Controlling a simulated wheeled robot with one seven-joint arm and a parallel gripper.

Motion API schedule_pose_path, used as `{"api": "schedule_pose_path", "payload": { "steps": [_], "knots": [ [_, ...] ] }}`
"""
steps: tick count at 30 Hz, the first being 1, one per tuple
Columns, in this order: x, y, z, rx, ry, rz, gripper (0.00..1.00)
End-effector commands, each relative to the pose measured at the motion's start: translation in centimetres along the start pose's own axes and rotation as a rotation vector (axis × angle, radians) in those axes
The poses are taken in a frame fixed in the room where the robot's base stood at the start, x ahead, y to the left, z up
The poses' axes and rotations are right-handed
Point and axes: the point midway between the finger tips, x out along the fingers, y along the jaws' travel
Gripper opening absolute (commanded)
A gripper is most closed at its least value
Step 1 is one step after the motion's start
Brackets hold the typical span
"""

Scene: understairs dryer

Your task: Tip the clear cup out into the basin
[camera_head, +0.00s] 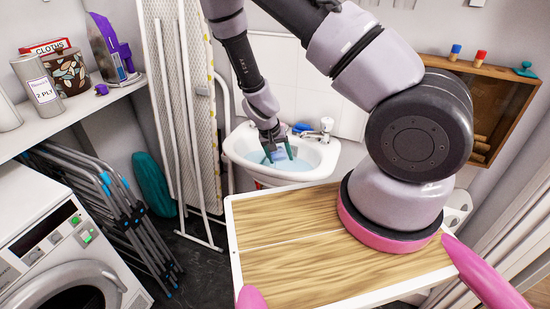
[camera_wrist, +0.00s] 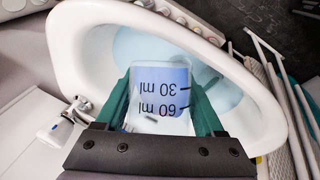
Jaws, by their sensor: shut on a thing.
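The white basin (camera_head: 232,150) stands against the back wall with pale blue water in it; its rim also shows in the wrist view (camera_wrist: 62,62). My gripper (camera_head: 277,154) reaches down over the basin. Its two green fingers (camera_wrist: 160,92) are shut on the sides of the clear cup (camera_wrist: 160,112). The cup has dark "30 ml" and "60 ml" marks, upside down in the wrist view, and a blue-violet area shows through its wall. I cannot tell the cup's exact tilt or how much liquid is in it.
A chrome tap (camera_head: 320,128) stands at the basin's right; it also shows in the wrist view (camera_wrist: 62,122). An ironing board (camera_head: 200,110) leans left of the basin. A folded rack (camera_head: 120,210) and a white dryer (camera_head: 50,245) stand further left.

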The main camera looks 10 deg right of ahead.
Motion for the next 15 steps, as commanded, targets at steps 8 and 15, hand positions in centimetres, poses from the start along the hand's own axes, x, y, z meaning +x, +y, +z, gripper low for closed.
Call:
{"api": "schedule_pose_path", "payload": {
  "steps": [8, 15],
  "knots": [
    [-0.12, 0.0, 0.01, -0.009, -0.03, 0.006, 0.13],
    [-0.2, 0.0, 0.05, -0.017, -0.052, 0.009, 0.13]
  ]
}}
